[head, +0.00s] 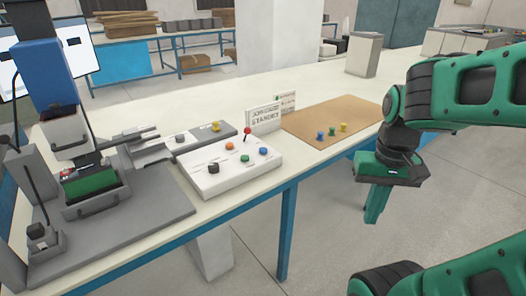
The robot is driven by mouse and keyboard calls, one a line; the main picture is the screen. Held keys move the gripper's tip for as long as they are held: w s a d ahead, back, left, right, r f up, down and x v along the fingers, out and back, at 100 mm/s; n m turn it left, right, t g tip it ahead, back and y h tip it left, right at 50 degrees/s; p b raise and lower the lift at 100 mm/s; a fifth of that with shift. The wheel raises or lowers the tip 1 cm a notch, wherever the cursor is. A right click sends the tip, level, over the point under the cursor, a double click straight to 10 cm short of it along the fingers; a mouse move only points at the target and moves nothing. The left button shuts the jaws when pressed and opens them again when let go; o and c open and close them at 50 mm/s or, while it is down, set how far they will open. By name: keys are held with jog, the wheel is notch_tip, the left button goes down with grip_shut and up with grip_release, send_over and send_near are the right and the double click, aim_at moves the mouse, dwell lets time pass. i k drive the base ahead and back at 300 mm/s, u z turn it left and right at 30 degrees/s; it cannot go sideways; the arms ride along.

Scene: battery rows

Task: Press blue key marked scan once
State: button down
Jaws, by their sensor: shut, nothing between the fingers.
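A white control box (214,184) sits near the front edge of the table. A blue round key (264,151) is at its right end, beside a green key (246,158) and an orange key (229,143). Small labels are on the box, too small to read, so I cannot confirm which key is marked scan. My gripper (372,217) is shut and empty. It hangs pointing down to the right of the box, beyond the table's front edge in the picture, apart from every key.
A black knob (213,167) and a red-topped lever (247,131) are on the box. A standby sign (264,119) stands behind. A brown board (305,118) bears blue, green and yellow pieces. A grey machine (90,170) stands left.

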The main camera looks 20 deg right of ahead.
aim_at(263, 150)
jog(key=z, duration=1.9)
jog(key=k, duration=0.9)
jog(key=u, duration=1.7)
jog(key=i, duration=1)
